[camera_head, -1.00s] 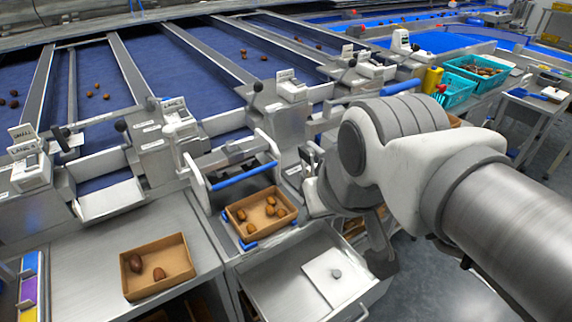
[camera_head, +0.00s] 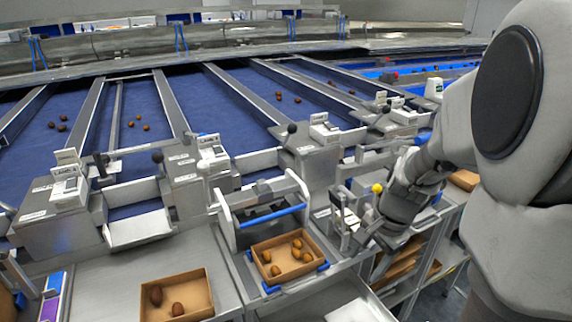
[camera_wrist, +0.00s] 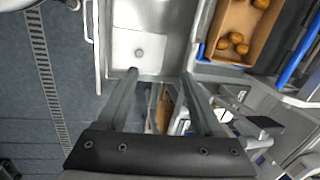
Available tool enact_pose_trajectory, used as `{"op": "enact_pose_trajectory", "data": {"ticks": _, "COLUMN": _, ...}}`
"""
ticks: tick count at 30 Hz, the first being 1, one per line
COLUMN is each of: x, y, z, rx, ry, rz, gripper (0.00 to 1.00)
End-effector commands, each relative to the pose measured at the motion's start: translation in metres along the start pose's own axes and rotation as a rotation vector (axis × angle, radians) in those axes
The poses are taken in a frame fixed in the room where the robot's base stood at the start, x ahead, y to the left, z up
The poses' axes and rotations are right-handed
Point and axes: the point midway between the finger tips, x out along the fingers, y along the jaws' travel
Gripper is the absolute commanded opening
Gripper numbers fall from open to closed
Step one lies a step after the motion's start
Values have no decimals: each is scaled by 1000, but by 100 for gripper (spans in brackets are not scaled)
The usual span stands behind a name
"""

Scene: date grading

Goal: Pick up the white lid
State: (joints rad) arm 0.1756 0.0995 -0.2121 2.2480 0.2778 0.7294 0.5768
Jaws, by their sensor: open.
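The white lid (camera_wrist: 128,45), a flat square with a small knob, lies in the open metal drawer (camera_wrist: 170,65) in the wrist view, beyond my fingertips. In the head view only a part of the lid (camera_head: 352,311) shows at the bottom edge. My gripper (camera_wrist: 160,76) is open, with nothing between its fingers and the lid apart from it. In the head view my gripper (camera_head: 362,236) is beside the bench, above and to the right of the drawer; its fingers are hard to make out.
A cardboard box of dates (camera_head: 258,248) stands above the drawer, under a blue-handled frame (camera_head: 272,217). Another date box (camera_head: 148,311) is on the left bench. Grey floor (camera_wrist: 60,120) is open at left in the wrist view.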

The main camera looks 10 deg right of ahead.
Motion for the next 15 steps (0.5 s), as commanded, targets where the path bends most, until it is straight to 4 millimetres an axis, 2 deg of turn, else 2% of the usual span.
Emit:
{"op": "enact_pose_trajectory", "data": {"ticks": 1, "x": 15, "y": 4, "z": -10, "rx": 67, "ry": -10, "rz": 22, "gripper": 68}}
{"op": "enact_pose_trajectory", "data": {"ticks": 6, "x": 55, "y": 20, "z": -39, "rx": 286, "ry": -25, "rz": 76, "gripper": 68}}
{"op": "enact_pose_trajectory", "data": {"ticks": 10, "x": 78, "y": 32, "z": -55, "rx": 408, "ry": -26, "rz": 108, "gripper": 68}}
{"op": "enact_pose_trajectory", "data": {"ticks": 15, "x": 92, "y": 40, "z": -64, "rx": 485, "ry": -23, "rz": 129, "gripper": 68}}
